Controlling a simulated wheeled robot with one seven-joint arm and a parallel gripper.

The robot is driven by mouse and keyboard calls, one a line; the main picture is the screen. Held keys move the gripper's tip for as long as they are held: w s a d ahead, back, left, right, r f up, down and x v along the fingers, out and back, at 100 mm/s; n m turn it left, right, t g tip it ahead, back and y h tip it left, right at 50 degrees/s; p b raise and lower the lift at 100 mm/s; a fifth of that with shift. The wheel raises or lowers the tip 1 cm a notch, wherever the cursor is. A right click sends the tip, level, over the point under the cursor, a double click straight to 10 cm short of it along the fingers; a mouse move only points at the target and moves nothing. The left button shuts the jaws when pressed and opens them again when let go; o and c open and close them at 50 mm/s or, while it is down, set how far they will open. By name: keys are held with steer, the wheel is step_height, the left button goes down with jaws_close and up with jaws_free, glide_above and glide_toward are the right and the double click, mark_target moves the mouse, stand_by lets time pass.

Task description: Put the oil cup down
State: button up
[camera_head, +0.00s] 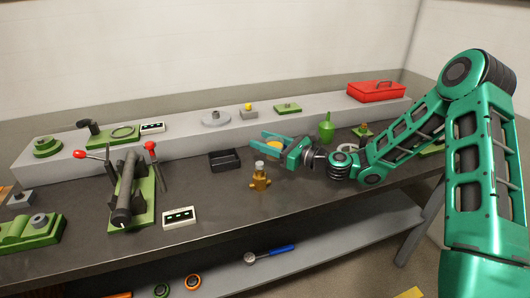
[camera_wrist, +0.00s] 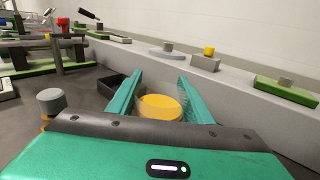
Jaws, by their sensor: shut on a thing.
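The oil cup, a round yellow cup (camera_wrist: 160,107), sits between the two teal fingers of my gripper (camera_wrist: 161,76) in the wrist view. In the head view only a little of the yellow cup (camera_head: 272,142) shows between the fingers of my gripper (camera_head: 257,139). My gripper is shut on it, reaching left over the back of the dark bench, in front of the grey ledge. The cup's lower part is hidden, so I cannot tell whether it touches the bench.
A black open tray (camera_head: 224,167) lies left of my gripper. A brass fitting with a grey cap (camera_head: 260,182) stands in front. A green oil can (camera_head: 326,130) stands to the right. The grey ledge (camera_head: 190,135) runs behind.

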steer(key=shift+f, duration=2.05)
steer(key=o, duration=1.1)
steer(key=shift+f, duration=0.1)
steer(key=shift+d, duration=0.1)
